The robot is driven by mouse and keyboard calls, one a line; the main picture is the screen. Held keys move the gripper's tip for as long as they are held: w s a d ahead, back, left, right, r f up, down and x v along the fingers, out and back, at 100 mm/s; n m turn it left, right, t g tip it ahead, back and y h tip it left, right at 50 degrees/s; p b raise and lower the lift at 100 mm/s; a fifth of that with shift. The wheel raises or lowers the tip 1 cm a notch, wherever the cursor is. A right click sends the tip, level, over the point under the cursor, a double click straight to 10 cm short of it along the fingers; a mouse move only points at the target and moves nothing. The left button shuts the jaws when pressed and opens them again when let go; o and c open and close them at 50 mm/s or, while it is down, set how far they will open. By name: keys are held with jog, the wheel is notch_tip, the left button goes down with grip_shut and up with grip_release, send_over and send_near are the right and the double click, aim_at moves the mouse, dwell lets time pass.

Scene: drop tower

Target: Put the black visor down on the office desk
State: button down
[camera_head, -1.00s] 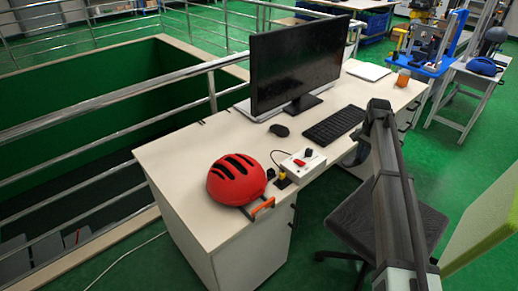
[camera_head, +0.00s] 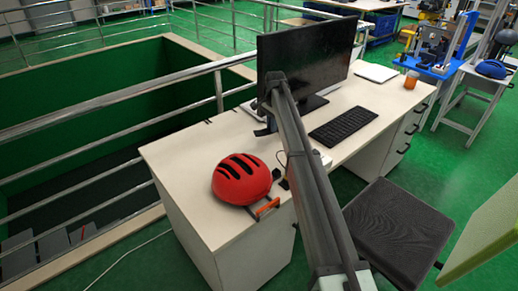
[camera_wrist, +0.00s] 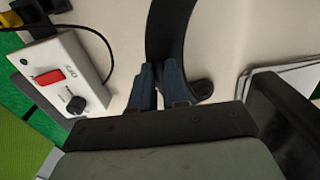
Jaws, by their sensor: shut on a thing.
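The black visor (camera_wrist: 166,30) is a dark curved strip in the wrist view, running from the top edge down to my fingers. My gripper (camera_wrist: 157,73) is shut on its lower part. The office desk (camera_head: 188,150) has a pale top, and its surface also shows beneath the visor in the wrist view (camera_wrist: 228,40). In the head view my gripper (camera_head: 267,125) is over the desk in front of the monitor, and my arm hides most of it and the visor. I cannot tell whether the visor touches the desk.
A red helmet (camera_head: 241,179) and an orange-handled tool (camera_head: 267,207) lie at the near end. A monitor (camera_head: 310,58) stands at the back, with a keyboard (camera_head: 342,124) in front. A white switch box (camera_wrist: 62,72) is left in the wrist view.

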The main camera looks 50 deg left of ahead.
aim_at(263, 131)
jog(key=shift+s+a, duration=1.4)
jog(key=shift+s, duration=0.05)
jog(key=shift+s+f, duration=0.1)
jog(key=shift+f, duration=4.85)
jog(key=c, duration=1)
grip_release()
jog(key=shift+r, duration=0.1)
jog(key=r, duration=1.1)
jog(key=shift+d+r, duration=0.2)
jog(key=shift+r, duration=0.2)
